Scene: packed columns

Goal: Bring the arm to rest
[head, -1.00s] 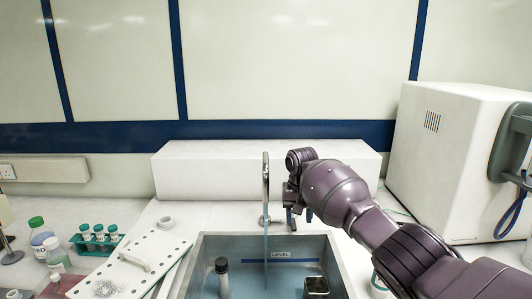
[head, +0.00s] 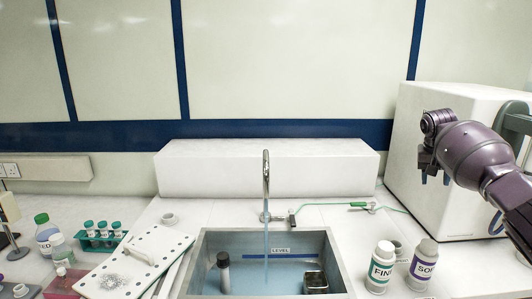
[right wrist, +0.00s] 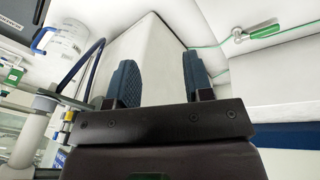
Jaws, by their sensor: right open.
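My right gripper (head: 433,178) is raised at the right of the head view, in front of the white boxy machine. In the right wrist view its two blue ridged fingers (right wrist: 158,82) stand apart with nothing between them. My left gripper does not show in the head view.
A sink (head: 210,245) holds water, a dark-capped tube (head: 223,273) and a small metal box (head: 315,282); the tap (head: 266,172) runs. Two labelled bottles (head: 381,268) (head: 423,262) stand right of it. A white machine (head: 400,130) stands behind my arm. A tube rack (head: 100,243) is at left.

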